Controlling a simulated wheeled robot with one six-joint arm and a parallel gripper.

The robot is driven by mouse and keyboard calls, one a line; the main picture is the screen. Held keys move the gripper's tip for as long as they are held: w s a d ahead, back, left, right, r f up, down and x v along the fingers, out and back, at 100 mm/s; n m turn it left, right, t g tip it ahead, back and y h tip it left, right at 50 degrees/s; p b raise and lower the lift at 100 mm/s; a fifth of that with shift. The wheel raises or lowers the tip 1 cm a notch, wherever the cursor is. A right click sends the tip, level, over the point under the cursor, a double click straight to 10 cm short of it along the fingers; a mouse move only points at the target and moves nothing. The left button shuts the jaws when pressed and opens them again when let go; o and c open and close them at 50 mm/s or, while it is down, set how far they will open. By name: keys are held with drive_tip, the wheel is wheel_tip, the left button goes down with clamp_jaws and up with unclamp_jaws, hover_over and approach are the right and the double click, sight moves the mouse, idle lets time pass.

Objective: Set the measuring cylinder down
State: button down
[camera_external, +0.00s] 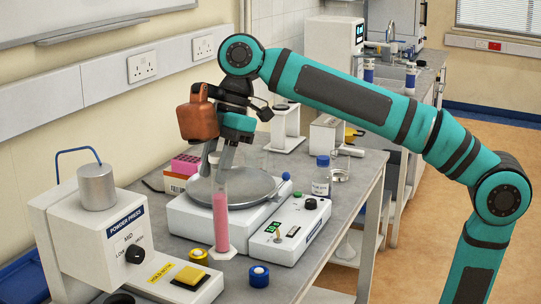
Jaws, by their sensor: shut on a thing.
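The measuring cylinder (221,222) holds pink liquid and has a pale foot. It looks upright, in front of the round plate of a white bench device, with its foot at the level of the grey bench top. I cannot tell whether the foot touches the bench. My gripper (224,170) points down and is shut on the cylinder's upper part. The fingers partly hide the cylinder's top.
A powder press (110,243) stands at the left. The white device (183,216) with its round plate (240,187) is close behind the cylinder. A yellow cap (199,256), a blue cap (259,275) and a bottle (321,178) are nearby.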

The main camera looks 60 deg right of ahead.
drive_tip(key=s+a+n, duration=0.1)
drive_tip(key=s+a, duration=0.1)
drive_tip(key=s, duration=0.1)
hover_over(225, 245)
drive_tip(key=s+a, duration=0.1)
drive_tip(key=a, duration=0.1)
drive_tip(key=f, duration=1)
drive_tip(key=shift+d+f, duration=0.2)
drive_tip(key=shift+f, duration=2.75)
drive_tip(key=c, duration=1.1)
unclamp_jaws()
drive_tip(key=shift+o, duration=0.2)
drive_tip(key=w+v, duration=0.1)
drive_tip(key=v, duration=1.1)
drive_tip(key=shift+s, duration=0.35)
